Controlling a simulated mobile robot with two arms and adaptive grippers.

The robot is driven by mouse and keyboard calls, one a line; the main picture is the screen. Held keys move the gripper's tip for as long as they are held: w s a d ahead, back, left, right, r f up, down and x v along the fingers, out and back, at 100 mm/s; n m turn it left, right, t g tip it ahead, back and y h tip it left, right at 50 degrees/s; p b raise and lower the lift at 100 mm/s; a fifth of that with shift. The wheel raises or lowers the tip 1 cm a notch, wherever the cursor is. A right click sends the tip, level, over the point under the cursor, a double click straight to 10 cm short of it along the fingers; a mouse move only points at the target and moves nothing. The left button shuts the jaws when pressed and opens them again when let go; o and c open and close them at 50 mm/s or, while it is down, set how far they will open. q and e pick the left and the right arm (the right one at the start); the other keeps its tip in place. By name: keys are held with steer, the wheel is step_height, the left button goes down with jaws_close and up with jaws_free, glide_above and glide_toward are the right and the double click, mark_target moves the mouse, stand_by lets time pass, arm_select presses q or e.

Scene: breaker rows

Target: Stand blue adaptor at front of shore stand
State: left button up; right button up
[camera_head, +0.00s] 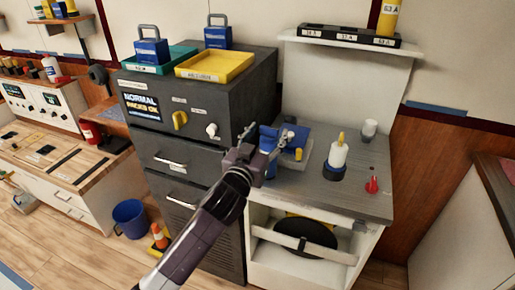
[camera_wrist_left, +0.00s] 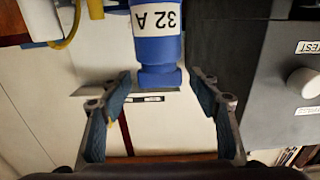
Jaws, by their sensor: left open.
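A blue adaptor (camera_wrist_left: 155,38) marked "32 A" shows upside down in the left wrist view, its narrower end between the two fingertips with gaps on both sides. My left gripper (camera_wrist_left: 160,88) is open around that end and does not visibly touch it. In the head view my left gripper (camera_head: 268,145) is over the left edge of the grey counter, beside blue parts (camera_head: 292,138) on a low grey block (camera_head: 286,172). The gripper partly hides these parts. I cannot tell for certain which thing is the shore stand. My right gripper is not in view.
The grey counter (camera_head: 350,192) also holds a white cylinder on a dark base (camera_head: 337,160), a red piece (camera_head: 372,184) and a small pale cup (camera_head: 369,128). A dark cabinet (camera_head: 200,95) stands close left. A labelled rack (camera_head: 345,35) is on the shelf above.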

arm_select(q)
steer(key=v, duration=1)
steer(key=shift+s+b, duration=0.2)
steer(key=shift+b, duration=0.25)
steer(key=shift+a, duration=0.1)
